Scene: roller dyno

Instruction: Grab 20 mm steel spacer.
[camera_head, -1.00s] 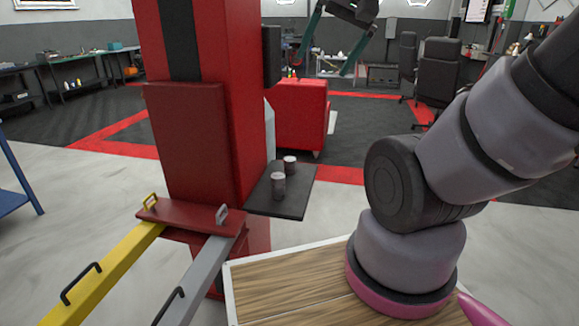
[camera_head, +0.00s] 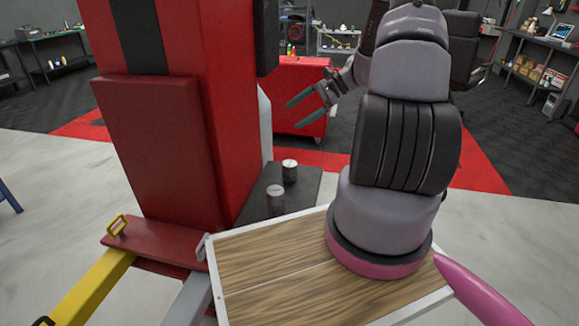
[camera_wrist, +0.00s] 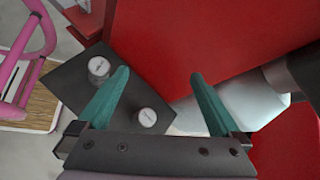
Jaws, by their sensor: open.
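Two small grey metal cylinders stand upright on a dark shelf (camera_head: 306,186) fixed to the red column. The nearer cylinder (camera_head: 275,196) and the farther cylinder (camera_head: 290,172) have light tops with markings too small to read, so I cannot tell which is the 20 mm spacer. In the wrist view the nearer one (camera_wrist: 99,68) is outside the left finger, and the farther one (camera_wrist: 147,117) appears between the fingers, close to the left one. My gripper (camera_head: 295,113) has teal fingers, open and empty, beyond and above the shelf. It also shows in the wrist view (camera_wrist: 160,74).
The tall red column (camera_head: 225,100) rises directly left of the shelf. A yellow lift arm (camera_head: 92,290) extends from its base. My wood-topped base is just in front of the shelf. A red cabinet (camera_head: 290,85) stands behind. Open floor lies right.

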